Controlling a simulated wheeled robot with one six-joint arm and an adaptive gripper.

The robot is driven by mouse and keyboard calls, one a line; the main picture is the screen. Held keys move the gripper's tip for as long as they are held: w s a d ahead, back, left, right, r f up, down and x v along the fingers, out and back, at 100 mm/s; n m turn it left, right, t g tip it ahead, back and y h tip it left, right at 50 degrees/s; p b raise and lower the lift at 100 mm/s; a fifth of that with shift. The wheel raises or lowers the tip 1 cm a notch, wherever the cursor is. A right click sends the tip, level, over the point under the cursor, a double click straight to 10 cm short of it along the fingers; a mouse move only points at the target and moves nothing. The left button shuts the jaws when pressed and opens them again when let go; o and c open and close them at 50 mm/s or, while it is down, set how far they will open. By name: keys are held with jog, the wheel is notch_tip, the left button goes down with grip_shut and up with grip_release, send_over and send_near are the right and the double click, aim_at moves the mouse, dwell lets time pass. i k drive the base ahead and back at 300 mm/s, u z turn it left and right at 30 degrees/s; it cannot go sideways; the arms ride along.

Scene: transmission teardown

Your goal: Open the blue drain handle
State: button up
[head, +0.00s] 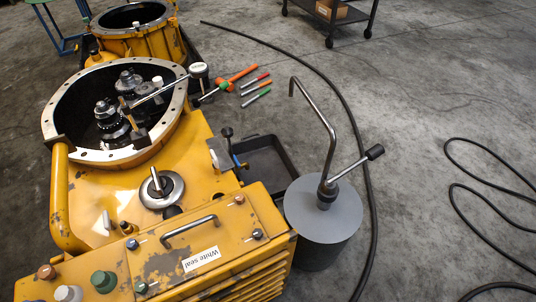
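A yellow transmission housing (175,240) fills the left of the head view. On its right side, a short lever with a dark knob (227,132) rises beside a small blue part (238,161). This looks like the blue drain handle, but it is small and partly hidden by the housing, so I cannot tell its exact shape or position. A black drain tray (272,160) sits on the floor just right of it. My gripper is not in view.
A grey drum with a bent pipe and crank (322,208) stands right of the tray. Several coloured-handled tools (255,87) lie on the floor behind. A black hose (340,90) curves past the drum. A wheeled cart (332,12) stands at the back.

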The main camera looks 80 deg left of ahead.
aim_at(237, 163)
jog(key=i, duration=0.7)
jog(key=u, duration=3.4)
jog(key=i, duration=0.5)
jog(key=u, duration=0.1)
jog(key=k, duration=0.5)
jog(key=u, duration=1.45)
jog(key=k, duration=0.9)
jog(key=z, duration=1.05)
jog(key=i, duration=0.45)
jog(key=u, duration=0.05)
